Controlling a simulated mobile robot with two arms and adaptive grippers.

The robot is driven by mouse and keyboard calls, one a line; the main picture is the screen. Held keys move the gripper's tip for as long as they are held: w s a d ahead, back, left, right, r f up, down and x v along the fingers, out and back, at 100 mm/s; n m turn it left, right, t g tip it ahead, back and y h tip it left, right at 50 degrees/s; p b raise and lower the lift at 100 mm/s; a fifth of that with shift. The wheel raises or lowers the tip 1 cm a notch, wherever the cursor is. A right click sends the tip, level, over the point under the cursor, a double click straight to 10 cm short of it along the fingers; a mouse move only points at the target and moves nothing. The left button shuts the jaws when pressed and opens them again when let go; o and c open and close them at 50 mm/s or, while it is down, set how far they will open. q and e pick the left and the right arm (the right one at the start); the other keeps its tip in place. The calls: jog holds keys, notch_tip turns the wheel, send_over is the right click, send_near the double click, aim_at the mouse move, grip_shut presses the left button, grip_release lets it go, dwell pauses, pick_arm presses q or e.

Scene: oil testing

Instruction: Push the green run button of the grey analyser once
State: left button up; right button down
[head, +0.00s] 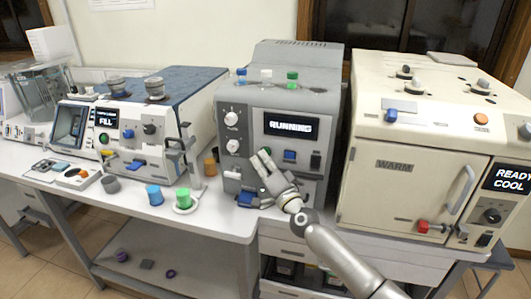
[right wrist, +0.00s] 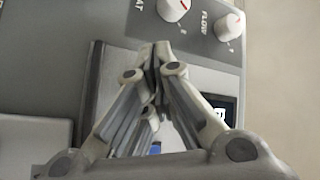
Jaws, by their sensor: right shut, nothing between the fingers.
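The grey analyser (head: 322,97) stands in the middle of the bench, and its screen (head: 291,125) reads RUNNING. My right gripper (head: 260,158) is shut and empty, with its fingertips at the analyser's front panel below and left of the screen. In the right wrist view the closed fingertips (right wrist: 161,50) are over the panel, near two white knobs. Whether they touch the panel I cannot tell. My left gripper is out of view.
A cream oven marked WARM (head: 410,170) stands close on the right. A white machine with a FILL screen (head: 105,118) stands on the left. A blue cup (head: 154,195) and a green cup (head: 183,199) stand at the bench's front edge. Small capped vials (head: 266,76) stand on top of the analyser.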

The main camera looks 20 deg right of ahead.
jog(key=shift+s+a+p, duration=0.4)
jog(key=shift+s+p, duration=0.05)
jog(key=shift+s, duration=0.2)
jog(key=s+a+p, duration=0.1)
jog(key=s, duration=0.1)
jog(key=s+a+p, duration=0.1)
jog(key=s+p, duration=0.1)
jog(key=shift+a, duration=0.4)
dwell(0.5)
